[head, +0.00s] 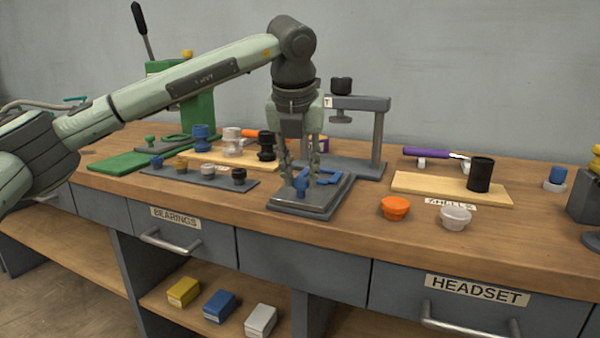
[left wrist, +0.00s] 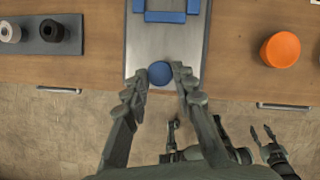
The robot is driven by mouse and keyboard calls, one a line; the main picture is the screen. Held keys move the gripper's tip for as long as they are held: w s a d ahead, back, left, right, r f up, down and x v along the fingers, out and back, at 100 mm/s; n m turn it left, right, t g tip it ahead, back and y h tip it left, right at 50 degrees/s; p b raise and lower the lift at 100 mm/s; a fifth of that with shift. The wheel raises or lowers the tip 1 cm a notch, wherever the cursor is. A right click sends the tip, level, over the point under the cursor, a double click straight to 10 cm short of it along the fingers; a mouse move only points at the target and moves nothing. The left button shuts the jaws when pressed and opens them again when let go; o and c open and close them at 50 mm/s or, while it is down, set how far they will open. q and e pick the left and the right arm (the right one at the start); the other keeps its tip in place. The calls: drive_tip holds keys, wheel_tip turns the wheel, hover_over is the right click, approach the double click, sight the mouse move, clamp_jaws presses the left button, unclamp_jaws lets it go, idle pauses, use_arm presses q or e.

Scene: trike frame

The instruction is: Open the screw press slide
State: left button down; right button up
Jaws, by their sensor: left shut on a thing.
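The grey screw press (head: 358,103) stands at the middle of the bench, with a black knob on its screw. Its slide plate (head: 312,205) lies at the front of the press base and bears a blue U-shaped stop (head: 328,178). A blue knob (head: 301,186) stands at the plate's front end; it also shows in the left wrist view (left wrist: 161,73). My left gripper (head: 303,182) points straight down, with its fingers shut on either side of the blue knob. My right gripper (left wrist: 262,132) shows small in the left wrist view, open and empty, away from the press.
A grey strip with several small parts (head: 200,173) lies left of the slide. An orange cup (head: 395,208) and a white cup (head: 456,217) stand to the right. A wooden board (head: 440,190) bears a black cylinder (head: 480,174). The bench's front edge is close to the slide.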

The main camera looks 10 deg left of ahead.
use_arm(q)
drive_tip(key=c, duration=1.2)
unclamp_jaws()
use_arm(e)
drive_tip(key=shift+s+f, duration=0.1)
drive_tip(key=shift+f, duration=0.1)
drive_tip(key=shift+s+f, duration=0.1)
use_arm(q)
drive_tip(key=v, duration=1.2)
drive_tip(key=shift+a, duration=0.1)
